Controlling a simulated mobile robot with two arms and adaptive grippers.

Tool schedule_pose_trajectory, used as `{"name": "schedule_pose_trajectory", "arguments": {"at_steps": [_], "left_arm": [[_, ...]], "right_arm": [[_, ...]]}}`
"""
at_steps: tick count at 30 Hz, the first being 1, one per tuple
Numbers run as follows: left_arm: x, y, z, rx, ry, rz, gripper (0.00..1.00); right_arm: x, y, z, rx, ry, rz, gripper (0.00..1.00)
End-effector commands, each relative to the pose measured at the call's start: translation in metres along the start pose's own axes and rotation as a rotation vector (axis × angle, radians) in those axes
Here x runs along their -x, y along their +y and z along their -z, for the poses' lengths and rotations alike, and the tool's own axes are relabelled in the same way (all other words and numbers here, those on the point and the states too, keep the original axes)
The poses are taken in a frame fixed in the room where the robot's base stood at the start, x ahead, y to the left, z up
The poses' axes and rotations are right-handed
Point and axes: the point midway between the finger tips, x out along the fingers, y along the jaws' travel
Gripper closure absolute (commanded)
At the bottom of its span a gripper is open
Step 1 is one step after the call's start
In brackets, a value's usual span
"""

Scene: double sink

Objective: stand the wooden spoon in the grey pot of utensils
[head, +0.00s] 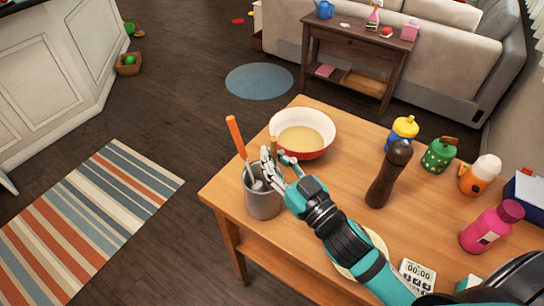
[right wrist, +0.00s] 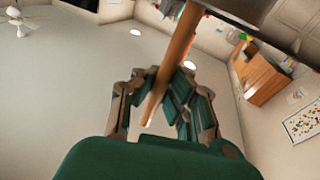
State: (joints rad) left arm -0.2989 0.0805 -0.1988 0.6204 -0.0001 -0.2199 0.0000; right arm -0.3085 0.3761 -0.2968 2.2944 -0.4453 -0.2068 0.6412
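The grey pot (head: 263,203) stands upright near the left edge of the wooden table. An orange-handled utensil (head: 236,138) leans out of it to the left. My right gripper (head: 269,164) is just above the pot's right rim. In the right wrist view, its fingers (right wrist: 165,82) are closed about the wooden spoon's brown handle (right wrist: 182,45). In the head view only a short bit of the spoon (head: 273,147) shows above the fingers. The spoon's other end is hidden by the gripper and pot, so I cannot tell how deep it reaches. My left gripper is out of view.
A red-and-white bowl (head: 318,121) sits just behind the gripper. A dark pepper mill (head: 389,174) stands to the right, with several bottles and jars beyond. A white timer (head: 418,275) lies near my forearm.

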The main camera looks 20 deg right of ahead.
Motion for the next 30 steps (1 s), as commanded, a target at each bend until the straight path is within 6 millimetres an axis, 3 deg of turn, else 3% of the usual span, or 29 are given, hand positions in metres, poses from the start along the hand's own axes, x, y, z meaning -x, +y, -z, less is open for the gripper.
{"name": "schedule_pose_trajectory", "arguments": {"at_steps": [1,7,17,23,30], "left_arm": [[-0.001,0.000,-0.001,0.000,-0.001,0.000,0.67],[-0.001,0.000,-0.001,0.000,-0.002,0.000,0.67],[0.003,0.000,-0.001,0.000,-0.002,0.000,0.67],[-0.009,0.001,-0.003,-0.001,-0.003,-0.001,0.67],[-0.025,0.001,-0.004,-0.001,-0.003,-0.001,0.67]], "right_arm": [[0.000,0.000,-0.001,-0.001,-0.001,-0.001,0.97],[0.000,0.000,-0.001,0.000,-0.001,0.000,0.71],[-0.001,0.000,0.004,0.000,0.000,0.000,0.71],[0.026,0.000,-0.002,-0.003,-0.005,-0.001,0.71],[0.073,0.000,-0.003,-0.004,-0.006,-0.002,0.71]]}}
